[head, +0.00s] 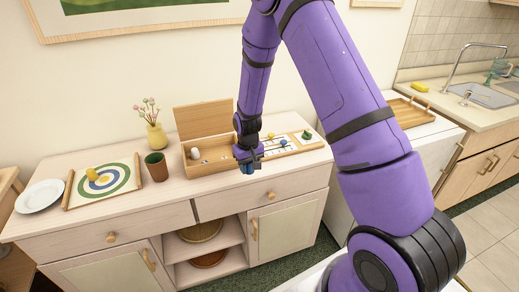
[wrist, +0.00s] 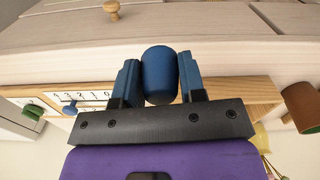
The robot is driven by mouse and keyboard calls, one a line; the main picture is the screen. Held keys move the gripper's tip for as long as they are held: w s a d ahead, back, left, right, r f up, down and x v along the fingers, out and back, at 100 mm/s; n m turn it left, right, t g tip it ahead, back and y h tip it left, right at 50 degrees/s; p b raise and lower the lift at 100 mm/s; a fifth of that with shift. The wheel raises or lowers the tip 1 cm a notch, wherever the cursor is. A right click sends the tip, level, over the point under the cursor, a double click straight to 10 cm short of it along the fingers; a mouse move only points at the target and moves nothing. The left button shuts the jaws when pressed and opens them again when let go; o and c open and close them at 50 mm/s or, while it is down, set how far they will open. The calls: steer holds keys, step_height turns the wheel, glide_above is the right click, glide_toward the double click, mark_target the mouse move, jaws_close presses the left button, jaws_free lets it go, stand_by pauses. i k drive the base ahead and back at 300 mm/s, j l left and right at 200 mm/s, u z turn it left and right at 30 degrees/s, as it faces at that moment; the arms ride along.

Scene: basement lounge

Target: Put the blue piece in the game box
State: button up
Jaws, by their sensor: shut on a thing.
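In the wrist view, my gripper (wrist: 159,76) is shut on a rounded blue piece (wrist: 159,66), with one blue finger on each side of it. In the head view, my gripper (head: 248,167) is at the front right of the open wooden game box (head: 212,169), near the cabinet's front edge. The held piece is hard to tell from the blue fingers there. The box lid (head: 205,117) stands up at the back, and a white piece (head: 195,153) is inside at the left. My arm hides part of the box's right end.
Right of the box is a numbered board (head: 303,146) with a small blue piece (head: 284,142) and a green piece (head: 306,135). To the left are a brown cup (head: 156,167), a yellow vase (head: 157,137), a target tray (head: 130,184) and a white plate (head: 39,196).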

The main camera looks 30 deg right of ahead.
mark_target(229, 155)
steer(key=i+j+z, duration=0.15)
steer(key=j+z, duration=0.2)
steer(key=i+j+z, duration=0.1)
steer(key=j+z, duration=0.55)
steer(key=i+j, duration=0.05)
